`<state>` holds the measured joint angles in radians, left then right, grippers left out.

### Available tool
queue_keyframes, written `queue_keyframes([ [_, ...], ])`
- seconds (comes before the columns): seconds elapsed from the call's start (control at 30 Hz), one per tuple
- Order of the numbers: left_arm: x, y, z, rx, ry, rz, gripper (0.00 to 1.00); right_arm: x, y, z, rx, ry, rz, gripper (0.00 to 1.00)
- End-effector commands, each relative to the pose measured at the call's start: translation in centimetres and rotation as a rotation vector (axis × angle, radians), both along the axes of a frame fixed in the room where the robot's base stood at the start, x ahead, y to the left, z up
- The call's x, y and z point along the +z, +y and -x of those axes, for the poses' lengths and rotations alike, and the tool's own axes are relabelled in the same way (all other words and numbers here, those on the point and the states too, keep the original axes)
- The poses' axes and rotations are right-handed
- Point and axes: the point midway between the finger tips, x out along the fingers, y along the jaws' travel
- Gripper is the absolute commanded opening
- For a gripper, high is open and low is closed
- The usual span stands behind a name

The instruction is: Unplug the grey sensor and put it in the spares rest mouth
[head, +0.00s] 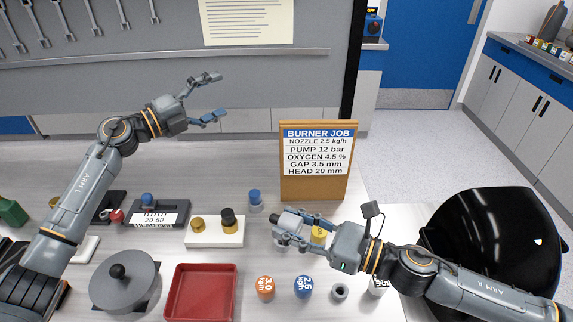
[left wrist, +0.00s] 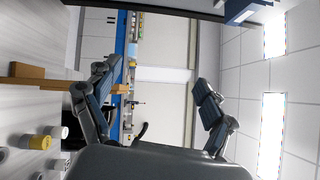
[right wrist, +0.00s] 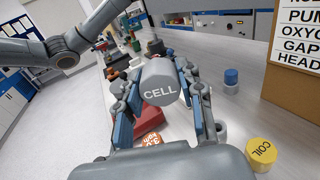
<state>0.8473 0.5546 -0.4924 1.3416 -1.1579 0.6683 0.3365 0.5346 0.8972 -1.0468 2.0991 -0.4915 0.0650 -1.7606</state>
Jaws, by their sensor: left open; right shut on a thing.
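My right gripper (head: 285,226) is shut on the grey sensor (right wrist: 160,82), a light grey cylinder marked CELL. It holds the sensor above the bench, and its round end faces the right wrist camera. In the head view the fingers partly cover the sensor (head: 290,219). My left gripper (head: 213,98) is open and empty, raised in front of the grey back panel. Its spread fingers also show in the left wrist view (left wrist: 155,100). I cannot tell which part is the spares rest mouth. A small grey ring with a dark hole (head: 340,291) stands on the bench.
Near the right gripper are the yellow COIL piece (head: 318,235), a blue-capped piece (head: 255,200) and the job board (head: 316,190). The red tray (head: 172,300), orange cap (head: 265,287) and blue cap (head: 303,287) are in front. A large black shell (head: 500,215) stands right.

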Motion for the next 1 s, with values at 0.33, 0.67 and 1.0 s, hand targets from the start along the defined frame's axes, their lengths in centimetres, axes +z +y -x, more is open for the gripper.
queue_keyframes([
  [0.33, 3.4, -17.1, 11.5, -0.568, 0.033, -0.397, 0.83, 0.0, 0.0, 0.0, 0.000, 0.000, 0.000, 0.00],
  [0.67, 0.2, -19.6, 23.0, -0.836, 0.182, -1.236, 0.83, 0.0, 0.0, 0.0, 0.000, 0.000, 0.000, 0.00],
  [1.0, 0.0, -15.6, 24.7, -0.739, 0.290, -1.663, 0.83, 0.0, 0.0, 0.0, 0.000, 0.000, 0.000, 0.00],
])
